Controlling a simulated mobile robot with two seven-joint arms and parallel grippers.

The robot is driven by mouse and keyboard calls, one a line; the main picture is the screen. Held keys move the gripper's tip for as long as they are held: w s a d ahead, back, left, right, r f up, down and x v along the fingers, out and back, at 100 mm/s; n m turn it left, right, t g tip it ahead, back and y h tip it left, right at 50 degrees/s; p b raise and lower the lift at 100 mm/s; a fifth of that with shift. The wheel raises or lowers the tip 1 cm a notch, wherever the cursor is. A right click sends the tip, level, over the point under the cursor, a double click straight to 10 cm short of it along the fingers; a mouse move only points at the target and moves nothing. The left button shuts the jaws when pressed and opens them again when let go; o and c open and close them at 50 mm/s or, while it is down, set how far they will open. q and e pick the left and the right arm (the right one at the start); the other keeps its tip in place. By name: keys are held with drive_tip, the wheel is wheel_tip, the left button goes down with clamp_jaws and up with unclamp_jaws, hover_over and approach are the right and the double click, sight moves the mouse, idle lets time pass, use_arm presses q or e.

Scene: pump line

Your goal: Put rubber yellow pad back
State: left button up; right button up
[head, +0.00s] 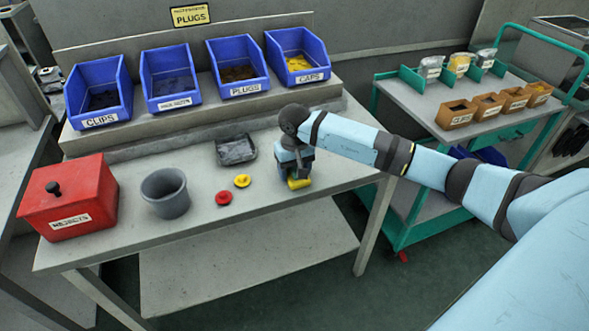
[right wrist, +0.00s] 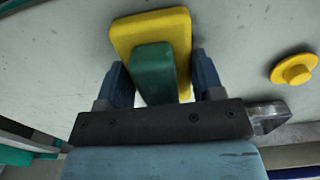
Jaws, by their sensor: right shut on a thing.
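The yellow pad (head: 299,184) is at the right part of the worktop, under my right gripper (head: 296,168). In the right wrist view the pad (right wrist: 176,30) is a rounded yellow block with a green grip (right wrist: 153,72) on it. My right gripper (right wrist: 152,85) has its blue fingers on either side of the green grip and is shut on it. I cannot tell whether the pad touches the worktop or hangs just above it. My left gripper is not in view.
On the worktop (head: 130,235) are a dark tray (head: 237,150), a grey cup (head: 166,193), a red rejects box (head: 70,198), a yellow plug (head: 242,181) and a red plug (head: 223,198). Blue bins (head: 98,93) line the raised shelf. A green-framed trolley (head: 420,95) stands right.

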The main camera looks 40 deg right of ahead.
drive_tip(key=o, duration=0.9)
